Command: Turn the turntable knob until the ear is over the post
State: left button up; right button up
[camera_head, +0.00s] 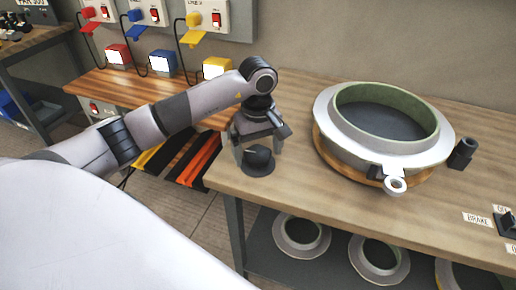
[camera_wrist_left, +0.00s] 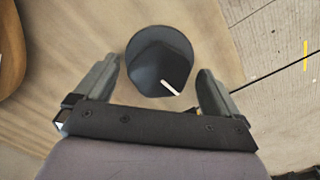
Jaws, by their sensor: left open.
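My left gripper (camera_head: 254,150) is open over the black turntable knob (camera_head: 258,161) near the table's left corner. In the left wrist view the knob (camera_wrist_left: 160,70), with a white pointer line, lies between the two open fingers (camera_wrist_left: 158,85), with gaps on both sides. The round grey mould (camera_head: 385,125) sits on a wooden turntable (camera_head: 322,150) to the right. Its ear (camera_head: 396,186), a light ring-shaped tab, points to the front. The dark post (camera_head: 462,153) stands at the mould's right side, apart from the ear. My right gripper is not in view.
A BRAKE label (camera_head: 477,218) and a black switch (camera_head: 508,224) are at the table's right front. Several ring moulds (camera_head: 302,235) lie on the shelf below. Red, blue and yellow boxes (camera_head: 162,62) stand on a bench behind my left arm.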

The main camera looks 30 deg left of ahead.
pick_arm(q)
jog(key=c, duration=1)
jog(key=shift+c, duration=0.2)
jog(key=shift+n, duration=1.5)
jog(key=n, duration=0.5)
jog(key=shift+w+b, duration=0.1)
jog(key=shift+b, duration=0.3)
jog(key=n, duration=0.4)
jog(key=shift+n, duration=2.2)
